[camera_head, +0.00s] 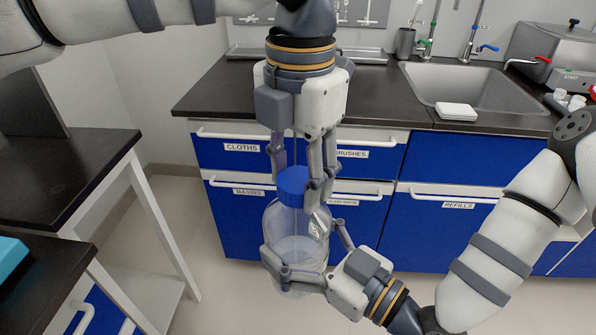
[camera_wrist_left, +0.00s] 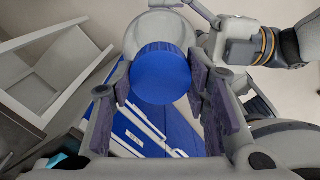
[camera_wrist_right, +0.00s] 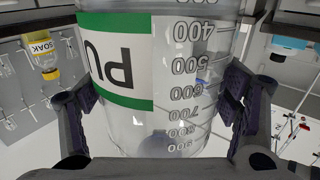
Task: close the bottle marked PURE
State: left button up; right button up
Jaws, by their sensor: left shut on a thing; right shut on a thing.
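A clear bottle (camera_head: 296,240) hangs upright above the floor, in front of the blue cabinets. In the right wrist view the bottle (camera_wrist_right: 176,128) shows volume marks and a white and green label (camera_wrist_right: 115,62) with upside-down letters "PU"; the rest of the word is out of sight. A blue cap (camera_head: 292,187) sits at the bottle's mouth; how tightly it sits I cannot tell. My left gripper (camera_head: 298,192) points down from above and is shut on the cap, also seen in the left wrist view (camera_wrist_left: 161,76). My right gripper (camera_head: 298,262) is shut around the bottle's body from the lower right.
The dark counter (camera_head: 300,97) with a sink (camera_head: 465,88) is behind the grippers. A dark side table (camera_head: 70,180) stands at the left, with a cyan object (camera_head: 12,256) near it. A yellow bottle marked SOAK (camera_wrist_right: 48,64) shows in the right wrist view.

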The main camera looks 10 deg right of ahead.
pick_arm(q)
jog(key=m, duration=0.7)
jog(key=shift+m, duration=0.3)
jog(key=m, duration=1.3)
jog(key=o, duration=1.3)
jog(key=shift+s+r, duration=0.1)
jog(key=shift+r, duration=2.15)
jog(key=shift+c, duration=0.4)
